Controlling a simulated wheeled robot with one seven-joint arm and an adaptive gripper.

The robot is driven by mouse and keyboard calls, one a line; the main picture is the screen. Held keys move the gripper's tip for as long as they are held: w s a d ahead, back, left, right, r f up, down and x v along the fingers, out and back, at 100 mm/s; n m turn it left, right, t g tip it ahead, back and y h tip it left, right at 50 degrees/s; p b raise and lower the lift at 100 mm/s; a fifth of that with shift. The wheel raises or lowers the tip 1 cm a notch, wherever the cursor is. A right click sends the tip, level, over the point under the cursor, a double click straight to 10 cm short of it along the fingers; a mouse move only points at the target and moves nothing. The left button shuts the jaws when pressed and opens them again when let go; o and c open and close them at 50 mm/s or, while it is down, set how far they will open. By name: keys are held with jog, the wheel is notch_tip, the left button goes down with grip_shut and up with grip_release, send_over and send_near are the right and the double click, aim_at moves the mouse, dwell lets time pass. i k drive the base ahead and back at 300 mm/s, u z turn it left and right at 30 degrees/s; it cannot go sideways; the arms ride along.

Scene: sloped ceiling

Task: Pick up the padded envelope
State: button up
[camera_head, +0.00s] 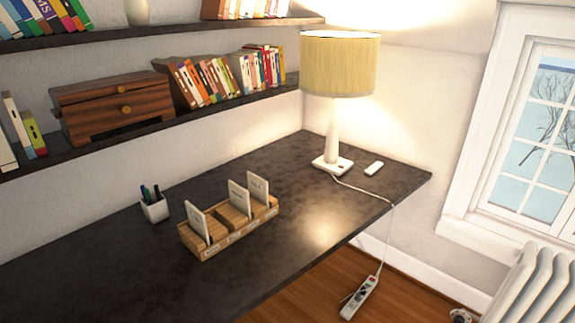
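I cannot make out a thing that is clearly a padded envelope. A low wooden holder (232,238) stands on the dark desk (120,268). Several flat pale pieces stand upright in it, among them a left one (199,221), a middle one (238,197) and a right one (258,188). They look like thin cards or envelopes with faint print, and I cannot tell whether any is padded. My gripper is not in view.
A white pen cup (155,209) stands left of the holder. A lamp (333,140) and a small white object (374,168) are at the desk's far end. Shelves with books (205,80) and a wooden drawer box (120,108) overhang the back. The desk's front is clear.

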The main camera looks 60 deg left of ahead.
aim_at(258, 187)
jog(key=i, duration=2.1)
jog(key=u, duration=3.95)
